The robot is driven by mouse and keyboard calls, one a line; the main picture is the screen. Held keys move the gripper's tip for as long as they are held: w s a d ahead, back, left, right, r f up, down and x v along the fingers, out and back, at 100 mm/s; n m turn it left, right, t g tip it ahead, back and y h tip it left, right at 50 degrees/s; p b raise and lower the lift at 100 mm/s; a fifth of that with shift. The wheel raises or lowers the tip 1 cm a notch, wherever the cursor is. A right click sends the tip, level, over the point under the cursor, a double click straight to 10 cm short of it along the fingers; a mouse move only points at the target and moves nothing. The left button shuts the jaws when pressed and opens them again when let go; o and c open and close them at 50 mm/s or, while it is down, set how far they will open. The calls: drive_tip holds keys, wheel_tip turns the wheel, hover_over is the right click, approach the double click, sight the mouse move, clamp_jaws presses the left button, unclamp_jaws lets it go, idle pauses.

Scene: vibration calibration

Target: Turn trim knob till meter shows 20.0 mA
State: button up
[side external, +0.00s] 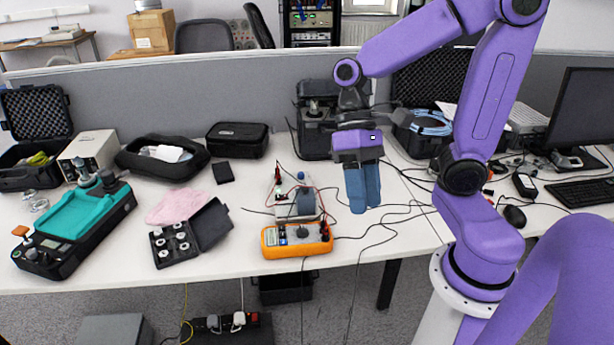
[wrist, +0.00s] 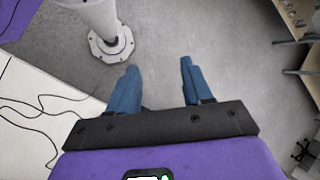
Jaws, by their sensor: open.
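An orange handheld meter (side external: 318,246) lies near the table's front edge in the side view. It has a dark dial and a small display too small to read. Just behind it stands a small grey device (side external: 306,204) with red and black leads and a blue knob-like part on top. I cannot tell for sure which part is the trim knob. My gripper (side external: 363,208), with blue fingers, hangs in the air to the right of both, pointing down and touching nothing. In the wrist view my gripper (wrist: 158,78) is open and empty, with only floor between its fingers.
Black cables (side external: 380,222) run over the white table (side external: 105,268) near the meter. An open black case with silver parts (side external: 172,246) and a teal-topped unit (side external: 75,225) stand left. A black machine (side external: 312,117) stands behind. A monitor (side external: 585,110) and keyboard are right.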

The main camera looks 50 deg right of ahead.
drive_tip(key=w+d+r+m+t+y, duration=0.1)
drive_tip(key=w+d+m+t+y, duration=0.45)
drive_tip(key=w+m, duration=0.45)
drive_tip(key=w+d+r+m+t+y, duration=0.1)
drive_tip(key=w+d+m+t+y, duration=0.35)
drive_tip(key=w+d+m, duration=0.4)
drive_tip(key=w+d+m+t+h, duration=0.2)
drive_tip(key=d+m+t+h, duration=1)
drive_tip(key=d+m, duration=0.85)
drive_tip(key=n+y, duration=0.1)
drive_tip(key=n, duration=0.3)
approach(307, 180)
drive_tip(key=shift+t, duration=0.3)
drive_tip(key=w, duration=0.3)
drive_tip(key=w+a+r, duration=0.1)
drive_tip(key=w, duration=0.5)
drive_tip(key=shift+w+a+r, duration=0.25)
drive_tip(key=shift+w+a, duration=0.1)
drive_tip(key=shift+w, duration=0.05)
clamp_jaws()
